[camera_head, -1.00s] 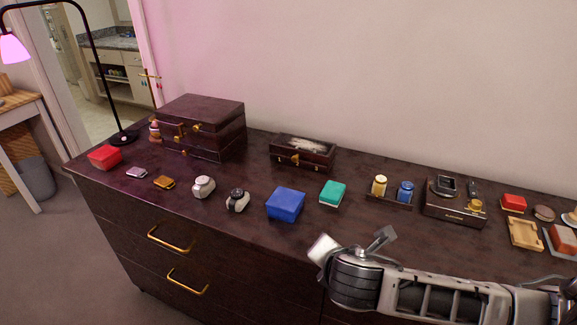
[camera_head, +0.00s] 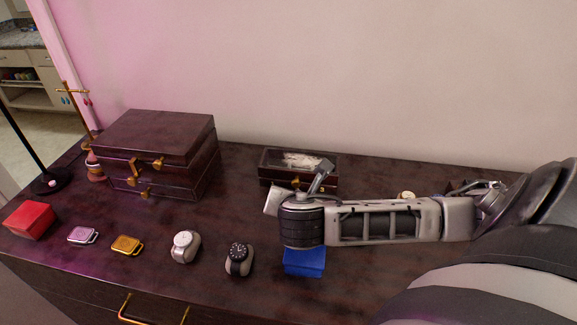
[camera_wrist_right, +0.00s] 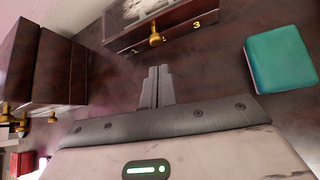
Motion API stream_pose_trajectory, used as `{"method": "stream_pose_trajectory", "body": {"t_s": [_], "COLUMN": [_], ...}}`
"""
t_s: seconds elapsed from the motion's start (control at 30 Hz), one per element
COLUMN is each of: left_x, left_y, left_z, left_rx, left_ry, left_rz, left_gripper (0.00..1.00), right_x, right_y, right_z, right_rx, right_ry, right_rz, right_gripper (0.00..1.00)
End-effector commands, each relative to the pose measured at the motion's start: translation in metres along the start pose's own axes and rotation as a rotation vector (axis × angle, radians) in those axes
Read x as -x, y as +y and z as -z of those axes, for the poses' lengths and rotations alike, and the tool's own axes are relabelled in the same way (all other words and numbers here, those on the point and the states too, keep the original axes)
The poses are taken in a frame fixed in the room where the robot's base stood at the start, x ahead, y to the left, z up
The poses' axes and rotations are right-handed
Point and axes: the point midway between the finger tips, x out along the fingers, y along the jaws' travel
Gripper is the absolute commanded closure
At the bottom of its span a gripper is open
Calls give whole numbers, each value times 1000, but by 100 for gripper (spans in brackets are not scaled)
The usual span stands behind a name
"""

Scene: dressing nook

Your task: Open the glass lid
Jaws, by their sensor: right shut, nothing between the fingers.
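A small dark wooden box (camera_head: 268,181) stands near the wall in the head view, partly behind my right arm. Its glass lid (camera_head: 302,160) shows pale contents or glare and looks closed. The box front (camera_wrist_right: 180,34) also fills the top of the right wrist view, with a brass knob (camera_wrist_right: 155,36) and small gold marks. My right gripper (camera_wrist_right: 157,70) is shut and empty, its fingertips pointing at the box front just short of the knob. I cannot tell the exact gap. My left gripper is not in view.
A large dark case (camera_head: 155,135) with brass clasps stands left of the box. A teal box (camera_wrist_right: 280,58) lies right of my gripper. A blue box (camera_head: 305,262) is under my right arm. Watches (camera_head: 185,246) and a red box (camera_head: 30,220) line the front edge.

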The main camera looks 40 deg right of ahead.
Motion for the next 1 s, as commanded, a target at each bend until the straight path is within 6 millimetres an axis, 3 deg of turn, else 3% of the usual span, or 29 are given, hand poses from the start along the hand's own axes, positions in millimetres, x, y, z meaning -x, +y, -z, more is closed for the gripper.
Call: {"method": "stream_pose_trajectory", "body": {"t_s": [0.2,0.4,0.87,1.0], "left_x": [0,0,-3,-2], "left_y": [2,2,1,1], "left_z": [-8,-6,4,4], "left_rx": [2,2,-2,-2], "left_ry": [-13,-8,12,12], "left_rz": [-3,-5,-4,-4], "left_gripper": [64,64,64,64], "right_x": [-42,-63,-68,-70], "right_y": [0,0,1,12], "right_z": [0,0,0,-2], "right_rx": [-2,-1,-1,3], "right_ry": [-1,-1,0,3], "right_rz": [2,0,-2,-11], "right_gripper": [100,100,100,100]}}
